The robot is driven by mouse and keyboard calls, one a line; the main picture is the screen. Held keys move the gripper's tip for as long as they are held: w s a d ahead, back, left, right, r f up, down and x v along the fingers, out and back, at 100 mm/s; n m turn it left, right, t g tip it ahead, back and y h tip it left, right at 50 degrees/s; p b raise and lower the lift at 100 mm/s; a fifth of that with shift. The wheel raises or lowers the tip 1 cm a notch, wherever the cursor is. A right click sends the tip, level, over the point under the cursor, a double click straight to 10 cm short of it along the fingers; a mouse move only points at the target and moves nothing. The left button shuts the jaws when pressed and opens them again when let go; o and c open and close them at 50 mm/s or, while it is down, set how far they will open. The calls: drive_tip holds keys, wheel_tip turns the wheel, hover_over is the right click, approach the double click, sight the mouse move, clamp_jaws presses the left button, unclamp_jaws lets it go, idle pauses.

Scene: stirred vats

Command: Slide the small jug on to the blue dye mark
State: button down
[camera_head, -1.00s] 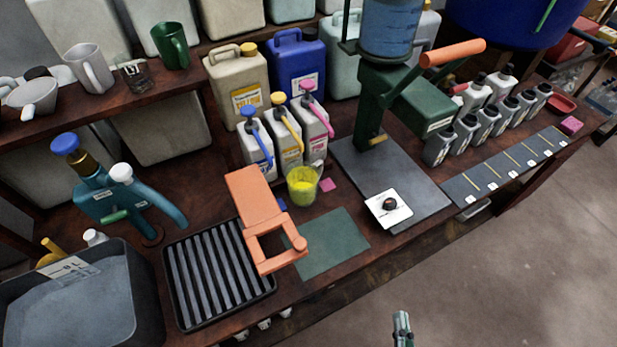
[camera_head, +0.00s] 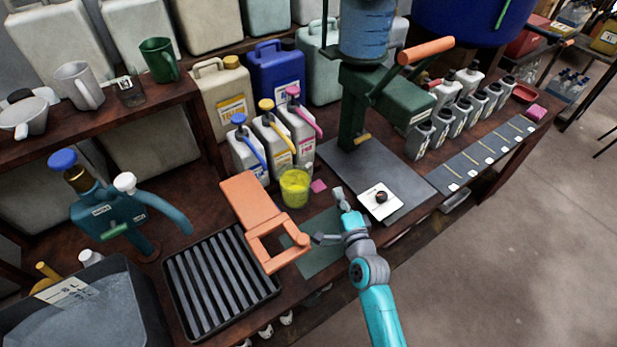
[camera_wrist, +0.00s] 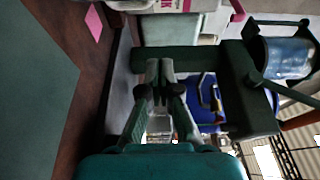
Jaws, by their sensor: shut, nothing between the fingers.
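The small jug (camera_head: 295,188), a clear cup with yellow liquid, stands upright on the bench in front of the dye bottles. A pink mark (camera_head: 318,186) lies just right of it; it also shows in the wrist view (camera_wrist: 93,22). The blue dye mark cannot be made out now; the orange frame or jug may cover it. My gripper (camera_head: 339,194) is shut and empty, right of the jug and pink mark and apart from both. Its closed fingers show in the wrist view (camera_wrist: 161,72), where the jug does not appear.
An orange frame (camera_head: 248,198) stands close at the jug's left, beside a black ribbed tray (camera_head: 212,285). Blue (camera_head: 247,152), yellow (camera_head: 272,138) and pink (camera_head: 299,125) pump bottles stand behind. A green mat (camera_head: 318,262) lies in front. The press (camera_head: 352,118) is at right.

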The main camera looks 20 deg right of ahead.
drive_tip(key=w+a, duration=0.3)
drive_tip(key=w, duration=0.6)
drive_tip(key=shift+a, duration=0.25)
idle(0.4)
drive_tip(key=shift+a, duration=0.1)
drive_tip(key=shift+s+a, duration=0.1)
idle(0.4)
